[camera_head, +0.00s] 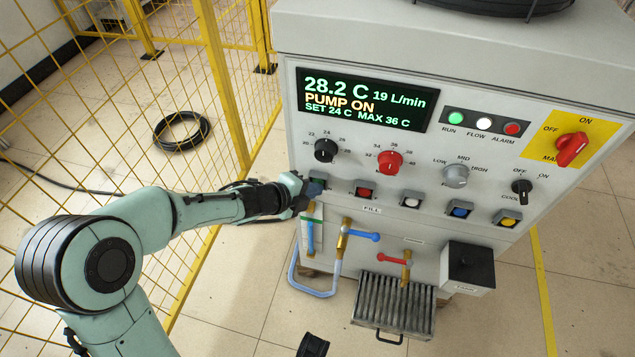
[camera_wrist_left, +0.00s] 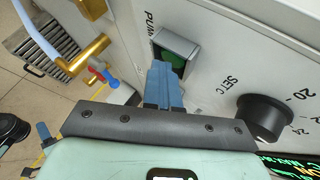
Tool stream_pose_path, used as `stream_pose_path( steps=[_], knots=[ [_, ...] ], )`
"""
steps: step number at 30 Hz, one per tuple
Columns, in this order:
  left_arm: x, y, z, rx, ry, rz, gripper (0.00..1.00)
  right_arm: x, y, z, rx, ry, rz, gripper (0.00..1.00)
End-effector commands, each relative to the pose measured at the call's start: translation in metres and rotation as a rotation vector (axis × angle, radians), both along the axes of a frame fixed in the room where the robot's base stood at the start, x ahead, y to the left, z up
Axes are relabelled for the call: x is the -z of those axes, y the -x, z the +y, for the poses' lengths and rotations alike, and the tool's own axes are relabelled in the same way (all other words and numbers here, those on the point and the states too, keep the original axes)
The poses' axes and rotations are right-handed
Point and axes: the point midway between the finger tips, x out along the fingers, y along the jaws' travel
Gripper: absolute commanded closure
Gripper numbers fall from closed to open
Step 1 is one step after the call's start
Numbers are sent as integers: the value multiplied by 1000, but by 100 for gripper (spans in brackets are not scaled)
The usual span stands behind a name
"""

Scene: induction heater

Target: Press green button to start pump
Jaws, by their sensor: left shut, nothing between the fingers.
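The green button (camera_wrist_left: 174,58) shows in the left wrist view inside a grey square frame, beside a partly hidden label beginning "PUM". My left gripper (camera_wrist_left: 163,75) is shut and empty, with its blue fingertips at the button's face and covering part of it. Whether they touch it I cannot tell. In the head view, my left gripper (camera_head: 304,192) reaches the left end of the button row, and the green button is mostly hidden there. The display (camera_head: 365,100) reads "PUMP ON", 28.2 C and 19 L/min. The RUN lamp (camera_head: 456,118) is green.
A red button (camera_head: 364,192) sits just right of my gripper. Black and red knobs (camera_head: 389,160) are above the row. Valves with blue (camera_head: 360,235) and red handles and a drain grate (camera_head: 392,303) are below. A yellow mesh fence (camera_head: 215,75) stands left.

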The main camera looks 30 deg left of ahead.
Motion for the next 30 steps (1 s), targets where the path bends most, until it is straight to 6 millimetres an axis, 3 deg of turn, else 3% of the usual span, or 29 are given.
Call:
stream_pose_path(
  steps=[10, 22, 30],
  knots=[
    [1, 15, -3, -3, 1, -1, 100, 6, 0, 0, 0, 0, 2, 57],
    [0, 19, -4, -1, 0, -1, 100, 7, 0, 0, 0, 0, 2, 57],
    [1, 44, -10, -1, 0, -1, 100, 14, 0, 0, 0, 0, 5, 57]
  ],
)
